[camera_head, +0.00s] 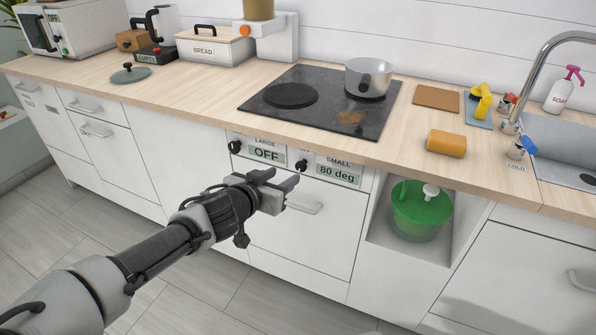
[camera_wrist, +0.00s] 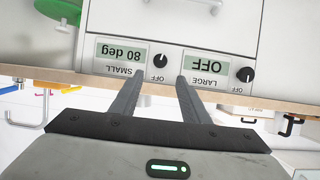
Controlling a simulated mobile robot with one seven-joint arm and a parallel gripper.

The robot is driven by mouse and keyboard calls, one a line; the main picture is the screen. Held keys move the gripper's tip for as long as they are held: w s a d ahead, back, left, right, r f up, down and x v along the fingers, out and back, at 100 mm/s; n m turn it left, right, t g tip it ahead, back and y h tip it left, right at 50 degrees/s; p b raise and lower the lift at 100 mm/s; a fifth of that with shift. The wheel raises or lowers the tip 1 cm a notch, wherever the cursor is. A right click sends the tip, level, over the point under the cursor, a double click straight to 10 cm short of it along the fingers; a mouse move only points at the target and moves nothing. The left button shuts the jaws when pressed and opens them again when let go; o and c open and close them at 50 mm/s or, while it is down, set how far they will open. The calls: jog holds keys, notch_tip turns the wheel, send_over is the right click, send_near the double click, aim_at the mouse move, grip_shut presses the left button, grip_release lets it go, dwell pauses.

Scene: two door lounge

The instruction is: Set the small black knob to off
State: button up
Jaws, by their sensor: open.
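The small black knob (camera_head: 301,164) is on the white stove front, beside a display (camera_head: 337,171) marked SMALL that reads 80 deg. A second black knob (camera_head: 236,147) sits to its left, beside a display (camera_head: 266,154) marked LARGE that reads OFF. My gripper (camera_head: 282,180) is open and empty, in front of the stove front and a little below the small knob in the head view. In the wrist view, which is upside down, the small knob (camera_wrist: 160,61) appears between and just beyond the fingertips (camera_wrist: 159,80). The fingers appear apart from it.
A drawer handle (camera_head: 304,205) sticks out below the knobs. The black cooktop (camera_head: 318,98) above holds a metal pot (camera_head: 369,80) at its back right. An open niche with a green-lidded container (camera_head: 421,208) is to the right. The floor in front is clear.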

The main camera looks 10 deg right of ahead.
aim_at(300, 166)
jog(key=b+x, duration=0.2)
jog(key=x, duration=0.9)
jog(key=shift+w+d+f, duration=0.1)
jog(key=c, duration=1)
